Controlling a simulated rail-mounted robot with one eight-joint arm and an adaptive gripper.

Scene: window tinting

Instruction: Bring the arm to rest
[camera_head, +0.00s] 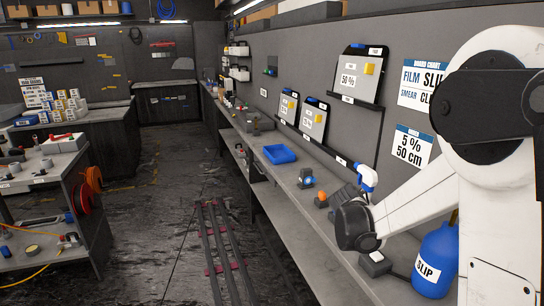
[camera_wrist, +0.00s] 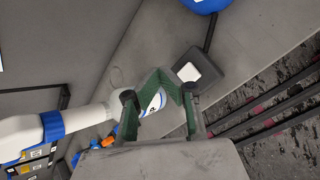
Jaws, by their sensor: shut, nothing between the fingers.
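My gripper (camera_wrist: 160,76) shows in the wrist view with its green fingers drawn together at the tips and nothing held. Behind the fingers is a white spray bottle (camera_wrist: 85,117) with a blue collar; part of its label shows between the finger linkages. In the head view my white arm reaches down over the right-hand bench (camera_head: 345,272). The fingers are hard to make out there, behind my dark wrist. The spray bottle's blue-and-white head (camera_head: 367,178) shows just above the wrist.
A blue SLIP jug (camera_head: 433,262) stands beside my arm. A small dark block (camera_head: 375,264) with a pale top sits near it. A blue tray (camera_head: 279,154) and small holders are farther along the bench. Framed panels lean on the wall. Floor rails (camera_head: 222,250) run alongside.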

